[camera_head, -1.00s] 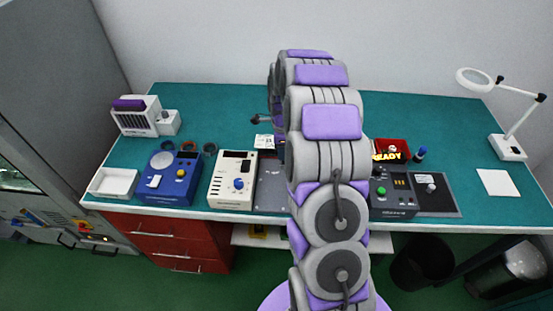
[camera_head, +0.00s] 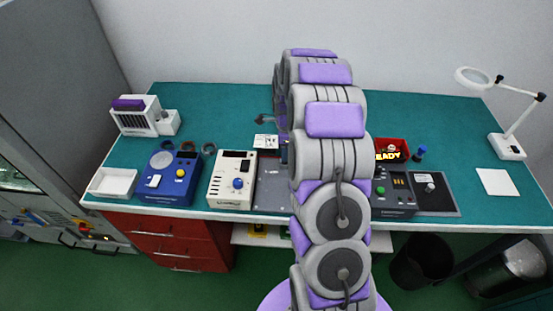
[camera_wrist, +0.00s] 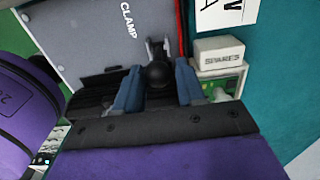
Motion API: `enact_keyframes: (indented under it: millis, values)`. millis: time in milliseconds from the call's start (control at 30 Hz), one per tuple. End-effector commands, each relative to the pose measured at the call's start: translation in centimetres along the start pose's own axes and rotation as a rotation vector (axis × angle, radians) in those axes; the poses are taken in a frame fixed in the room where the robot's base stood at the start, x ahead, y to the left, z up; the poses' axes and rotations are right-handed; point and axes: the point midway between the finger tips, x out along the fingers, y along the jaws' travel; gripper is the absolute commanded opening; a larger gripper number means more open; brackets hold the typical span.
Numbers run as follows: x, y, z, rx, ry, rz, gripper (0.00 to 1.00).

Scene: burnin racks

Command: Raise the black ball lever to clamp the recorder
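In the wrist view the black ball (camera_wrist: 158,74) of the lever sits between the two blue-grey fingers of my gripper (camera_wrist: 159,80). Both fingers appear to meet its sides, with little or no gap. Metal lever arms (camera_wrist: 152,50) show just beyond the ball, beside a dark slot. The grey panel (camera_wrist: 95,35) next to it carries the word CLAMP. In the head view my arm covers the lever and my gripper; part of a grey plate (camera_head: 272,196) shows left of the arm. I cannot single out the recorder.
A SPARES box (camera_wrist: 218,54) and a green circuit board (camera_wrist: 222,82) lie close right of my gripper. On the teal bench, a cream device (camera_head: 232,181) and blue device (camera_head: 170,180) stand left of my arm; a dark device (camera_head: 393,194) and red bin (camera_head: 392,148) stand right.

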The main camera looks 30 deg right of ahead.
Motion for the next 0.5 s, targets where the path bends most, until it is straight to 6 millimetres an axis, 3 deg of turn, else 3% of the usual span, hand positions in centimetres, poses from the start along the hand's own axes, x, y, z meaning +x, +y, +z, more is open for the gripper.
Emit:
enact_keyframes:
  millis: [500]
  values:
    - [-1.1, 0.0, 0.0, 0.0, -0.001, -0.003, 0.45]
